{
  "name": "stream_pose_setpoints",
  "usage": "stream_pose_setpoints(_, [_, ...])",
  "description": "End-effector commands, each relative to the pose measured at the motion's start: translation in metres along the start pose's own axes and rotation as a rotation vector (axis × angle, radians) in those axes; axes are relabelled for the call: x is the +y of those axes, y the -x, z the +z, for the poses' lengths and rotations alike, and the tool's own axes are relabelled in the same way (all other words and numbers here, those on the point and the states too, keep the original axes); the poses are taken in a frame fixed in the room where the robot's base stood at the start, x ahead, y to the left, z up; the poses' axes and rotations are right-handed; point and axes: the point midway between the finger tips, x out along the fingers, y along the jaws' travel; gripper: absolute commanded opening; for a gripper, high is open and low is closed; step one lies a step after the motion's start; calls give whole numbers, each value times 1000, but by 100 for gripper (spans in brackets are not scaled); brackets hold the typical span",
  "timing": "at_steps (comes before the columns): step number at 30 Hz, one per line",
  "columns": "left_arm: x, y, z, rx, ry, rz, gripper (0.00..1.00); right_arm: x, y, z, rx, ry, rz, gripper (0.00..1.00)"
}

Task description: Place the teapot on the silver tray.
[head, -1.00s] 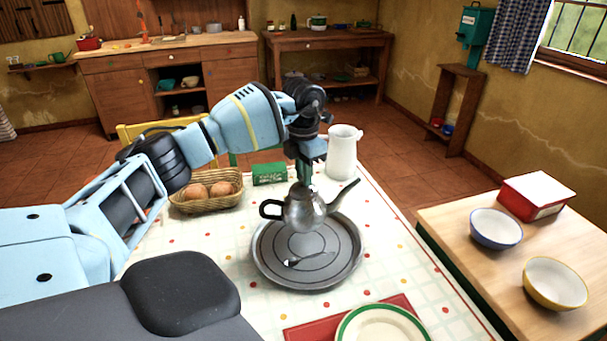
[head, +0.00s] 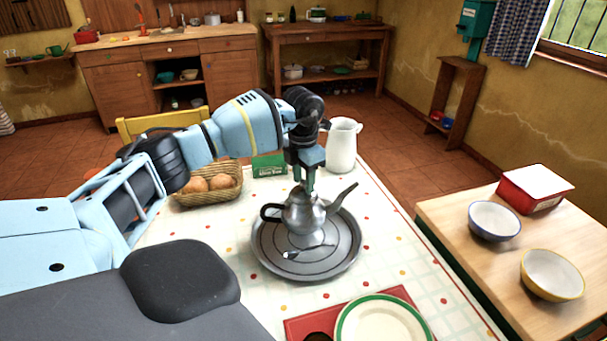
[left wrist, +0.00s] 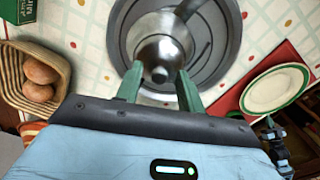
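The silver teapot (head: 303,214) with black handle stands upright on the round silver tray (head: 345,255). In the left wrist view, the teapot (left wrist: 150,22) is seen from above, with the tray (left wrist: 228,50) around it. My left gripper (head: 304,185) is just above the lid. Its two green fingers (left wrist: 160,72) are spread on either side of the lid knob, with gaps between. What looks like part of my right arm and gripper (left wrist: 272,135) is at the lower right of the left wrist view, too small to read.
A spoon or fork (head: 291,253) lies on the tray in front of the teapot. Behind are a bread basket (head: 207,198), a green box (head: 268,168) and a white pitcher (head: 342,148). A plate (head: 383,320) on a red mat (head: 300,325) is in front. The tablecloth right of the tray is clear.

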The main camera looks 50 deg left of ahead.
Motion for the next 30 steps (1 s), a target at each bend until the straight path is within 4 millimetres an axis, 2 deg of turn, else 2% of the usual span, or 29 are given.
stream_pose_setpoints(5, [0,1,0,0,0,0,38,0,0,0,0,0,0,0])
stream_pose_setpoints(10, [0,14,1,-3,0,0,38,0,0,-1,1,0,0,0])
stream_pose_setpoints(21, [0,85,1,-4,-1,1,38,0,1,-4,6,1,1,0])
stream_pose_setpoints(25, [0,105,1,-3,0,0,38,0,2,-4,7,1,1,0])
stream_pose_setpoints(30, [0,119,1,-1,0,0,38,0,2,-5,8,1,1,0])
